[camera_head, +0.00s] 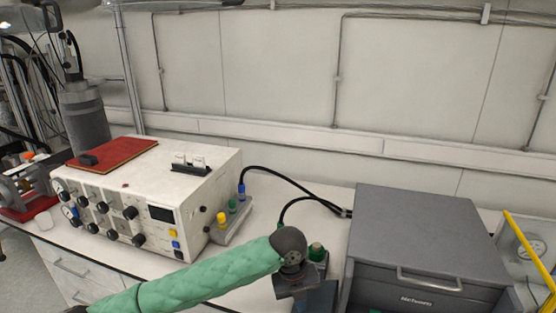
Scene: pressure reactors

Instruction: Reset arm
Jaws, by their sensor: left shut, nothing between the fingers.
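My left arm, in a green quilted sleeve, comes in from the lower left of the head view. My left gripper (300,284) is at its end, dark grey, at the bottom centre in front of the bench. It is shut, with nothing seen held in it; its fingertips are hard to make out. It appears between the white control box (140,205) and the grey lidded box (428,232). My right gripper is not in view.
A red book-like pad (122,155) lies on the control box. Yellow, green and blue knobs (232,207) stand beside it. Black cables (285,178) run towards the grey box. A yellow bar (528,246) and a gauge (530,246) are at the right. A grey cylinder (84,115) stands at the back left.

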